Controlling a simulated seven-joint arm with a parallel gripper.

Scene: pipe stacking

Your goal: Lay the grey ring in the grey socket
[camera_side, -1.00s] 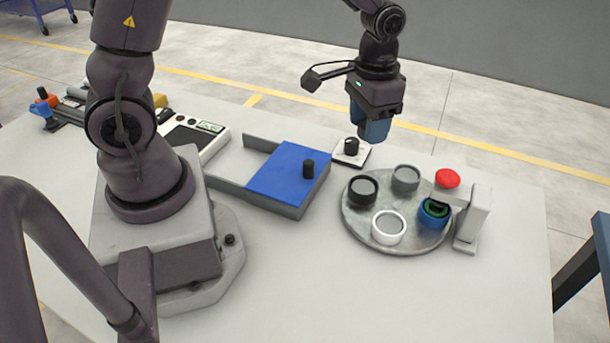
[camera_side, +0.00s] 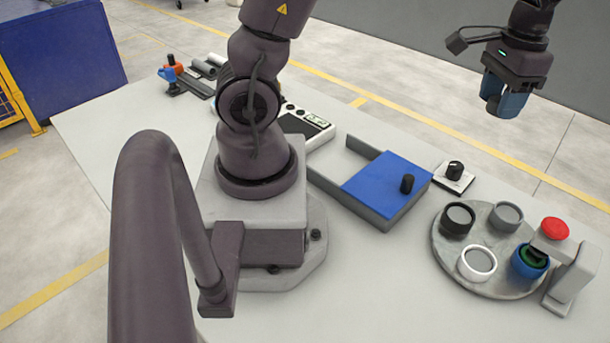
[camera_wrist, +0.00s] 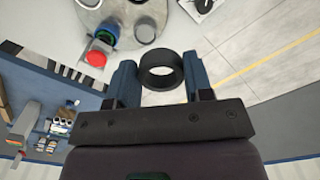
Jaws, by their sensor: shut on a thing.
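My gripper (camera_side: 505,107) is high in the air above and behind the round plate in the side view. In the wrist view its blue fingers are shut on a ring (camera_wrist: 161,86), the grey ring, which looks dark there. The side view does not show the ring clearly behind the fingers. The grey socket (camera_side: 507,225) stands at the back of the round plate, and its top looks empty. The ring is well apart from the socket, which also shows near the top of the wrist view (camera_wrist: 145,33).
The round plate (camera_side: 448,263) also holds a black socket (camera_side: 458,230), a white socket (camera_side: 477,276) and a blue socket (camera_side: 525,271) with a green ring inside. A red button on a stand (camera_side: 553,228) overhangs its right side. A knob box (camera_side: 454,177) and blue-lidded tray (camera_side: 385,187) stand left.

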